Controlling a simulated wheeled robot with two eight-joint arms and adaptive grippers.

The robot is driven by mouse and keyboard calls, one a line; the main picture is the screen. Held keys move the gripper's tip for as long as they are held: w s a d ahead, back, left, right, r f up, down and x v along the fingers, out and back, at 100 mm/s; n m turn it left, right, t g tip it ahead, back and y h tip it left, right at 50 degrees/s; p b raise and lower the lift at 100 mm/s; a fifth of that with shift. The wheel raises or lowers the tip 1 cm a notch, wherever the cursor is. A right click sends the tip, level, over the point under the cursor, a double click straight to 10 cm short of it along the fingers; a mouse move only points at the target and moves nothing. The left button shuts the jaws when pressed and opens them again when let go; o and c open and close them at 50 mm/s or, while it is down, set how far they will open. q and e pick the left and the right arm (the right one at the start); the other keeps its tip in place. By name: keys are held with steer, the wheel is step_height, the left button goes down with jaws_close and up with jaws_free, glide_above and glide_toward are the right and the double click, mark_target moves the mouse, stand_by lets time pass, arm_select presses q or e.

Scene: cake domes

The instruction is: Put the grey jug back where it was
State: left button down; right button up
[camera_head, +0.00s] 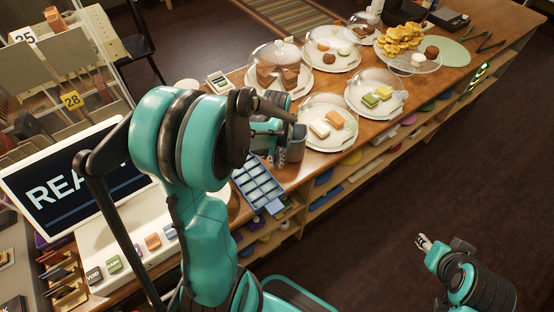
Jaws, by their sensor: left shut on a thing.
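The grey jug (296,148) is at the counter's front edge, beside the blue compartment tray. My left gripper (283,130) is shut on it. My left arm and hand hide part of the jug, and I cannot tell whether its base touches the counter. My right gripper (424,243) is at the lower right, over the dark floor and away from the counter. It is small in view, and its opening is unclear.
A blue compartment tray (258,186) lies left of the jug. Plates with clear domes stand close behind and right, including one with white and orange cakes (328,144). A screen (65,185) stands at left. Shelves (340,190) run below the counter.

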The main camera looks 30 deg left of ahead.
arm_select(q)
steer(key=shift+f+b, duration=0.65)
steer(key=c, duration=1.9)
jaws_free()
steer(key=o, duration=0.8)
steer(key=shift+c, duration=0.2)
steer(key=shift+r, duration=0.1)
steer(key=shift+r, duration=3.7)
